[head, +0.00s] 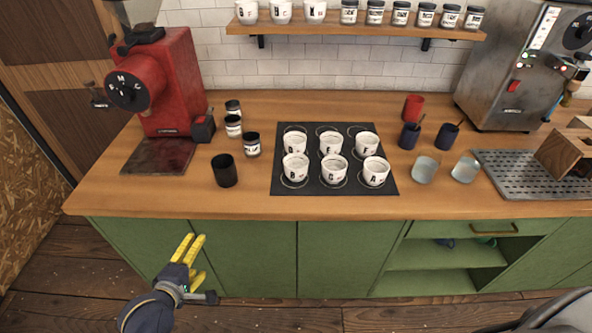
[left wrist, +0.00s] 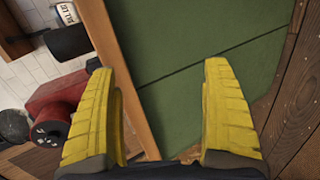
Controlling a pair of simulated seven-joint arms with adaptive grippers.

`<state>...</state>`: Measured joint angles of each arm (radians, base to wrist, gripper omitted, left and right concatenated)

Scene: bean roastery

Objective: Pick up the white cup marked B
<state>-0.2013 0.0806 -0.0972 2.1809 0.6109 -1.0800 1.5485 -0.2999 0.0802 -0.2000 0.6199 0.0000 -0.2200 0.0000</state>
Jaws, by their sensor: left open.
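The white cup marked B (head: 296,169) stands upright at the near left of the black mat (head: 327,187), in the front row with the cups marked C (head: 334,169) and A (head: 375,172). Behind it is a row of three more white cups, with the cup at the back left (head: 294,144) closest to it. My left gripper (head: 188,252), with yellow fingers, is open and empty, low in front of the green cabinets and left of the cup. In the left wrist view its fingers (left wrist: 162,115) are spread apart. My right gripper is not in view.
A black cup (head: 225,171) and several dark jars (head: 252,145) stand left of the mat. A red grinder (head: 165,85) is at the back left. Glass cups (head: 424,169) are right of the mat. The counter edge (head: 250,212) lies between my gripper and the cups.

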